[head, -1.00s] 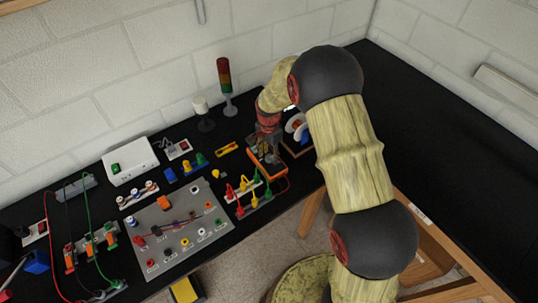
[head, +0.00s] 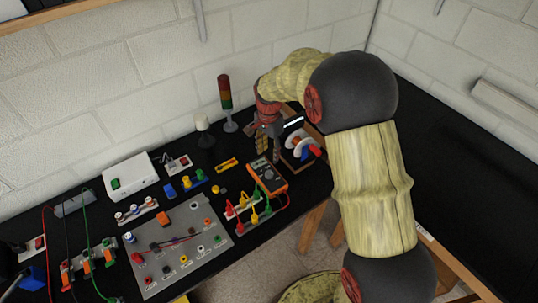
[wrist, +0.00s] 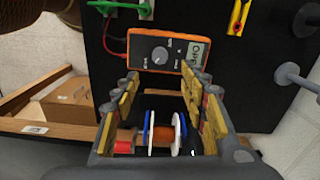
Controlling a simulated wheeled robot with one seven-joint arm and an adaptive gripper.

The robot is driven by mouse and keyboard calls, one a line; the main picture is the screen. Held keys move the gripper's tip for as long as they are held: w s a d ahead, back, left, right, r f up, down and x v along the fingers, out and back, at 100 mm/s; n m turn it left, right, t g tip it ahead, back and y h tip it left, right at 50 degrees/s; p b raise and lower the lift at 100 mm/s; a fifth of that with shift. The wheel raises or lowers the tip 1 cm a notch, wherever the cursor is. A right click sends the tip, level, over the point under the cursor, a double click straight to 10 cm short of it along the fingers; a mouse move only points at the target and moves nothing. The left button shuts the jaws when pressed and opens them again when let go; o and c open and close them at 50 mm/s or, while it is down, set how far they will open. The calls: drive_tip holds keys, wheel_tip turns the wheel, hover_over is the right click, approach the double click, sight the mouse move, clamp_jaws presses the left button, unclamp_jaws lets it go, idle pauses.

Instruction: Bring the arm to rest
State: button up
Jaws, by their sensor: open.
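My arm reaches from the right side of the head view over the black bench, with its wrist bent down. My gripper (head: 268,145) hangs above the back of the bench, beside the signal tower and the spool stand. In the wrist view my gripper (wrist: 158,82) has its yellow-padded fingers spread apart, with nothing held between them. The orange multimeter (head: 267,178) lies on the bench just in front of the gripper; it also shows beyond the fingertips in the wrist view (wrist: 150,55).
A stand with wire spools (head: 299,147) is right beside the gripper. A red-green signal tower (head: 226,100) and a white-topped lamp (head: 203,128) stand to its left. A grey terminal panel (head: 175,245) and plug leads fill the left bench. The right bench (head: 460,150) is clear.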

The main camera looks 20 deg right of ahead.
idle(0.5)
drive_tip(key=s+r+n+t+b, duration=0.2)
drive_tip(key=s+r+n+b, duration=0.1)
drive_tip(key=s, duration=0.7)
drive_tip(key=s+r+n+t+b, duration=0.1)
drive_tip(key=s+r+n+b, duration=0.3)
drive_tip(key=s, duration=0.6)
drive_tip(key=s+r+n+t+b, duration=0.2)
drive_tip(key=s+r+n+b, duration=0.2)
drive_tip(key=s, duration=0.6)
drive_tip(key=shift+n+t, duration=0.3)
drive_tip(key=shift+n, duration=0.6)
drive_tip(key=shift+r, duration=0.15)
drive_tip(key=shift+c, duration=0.7)
